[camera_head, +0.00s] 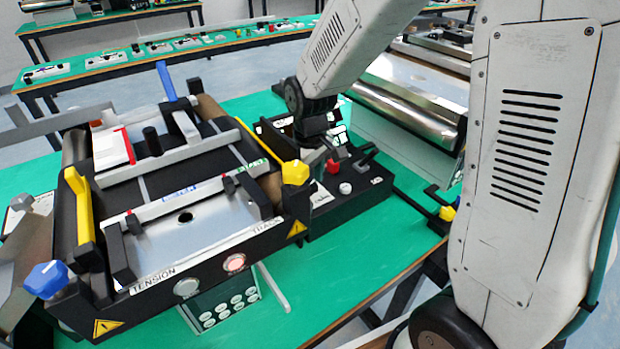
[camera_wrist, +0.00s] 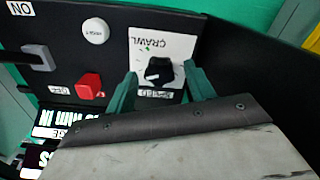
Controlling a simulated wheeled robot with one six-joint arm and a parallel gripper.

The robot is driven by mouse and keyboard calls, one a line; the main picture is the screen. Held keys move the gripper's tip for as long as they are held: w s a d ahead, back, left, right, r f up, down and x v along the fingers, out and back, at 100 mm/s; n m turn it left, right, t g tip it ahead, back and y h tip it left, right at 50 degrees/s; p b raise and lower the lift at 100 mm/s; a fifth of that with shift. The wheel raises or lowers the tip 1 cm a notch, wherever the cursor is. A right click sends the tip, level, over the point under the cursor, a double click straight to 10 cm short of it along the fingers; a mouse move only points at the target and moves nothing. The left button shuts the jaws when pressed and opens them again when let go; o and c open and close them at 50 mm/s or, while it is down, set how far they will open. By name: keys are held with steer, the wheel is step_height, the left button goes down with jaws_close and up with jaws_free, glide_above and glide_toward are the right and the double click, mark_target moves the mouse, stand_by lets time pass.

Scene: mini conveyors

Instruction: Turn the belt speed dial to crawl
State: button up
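The belt speed dial (camera_wrist: 159,71) is a black knob on a white plate (camera_wrist: 150,42) marked CRAWL, with a SPEED label below it. A small pale mark shows on the knob's lower left; I cannot tell for certain which setting it points to. My gripper (camera_wrist: 161,82) is open, its two green fingers on either side of the knob with gaps showing.
A red switch (camera_wrist: 89,86), a white round button (camera_wrist: 95,31) and a grey lever (camera_wrist: 38,57) sit beside the dial. The mini conveyor (camera_head: 205,232) with a yellow knob (camera_head: 295,172) stands left of the box. The green table (camera_head: 330,265) is clear in front.

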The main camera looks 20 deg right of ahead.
mark_target(310, 184)
steer(key=c, duration=0.9)
steer(key=shift+o, duration=0.2)
steer(key=shift+m, duration=3.4)
steer(key=o, duration=1)
steer(key=shift+c, duration=0.2)
steer(key=shift+r, duration=3.9)
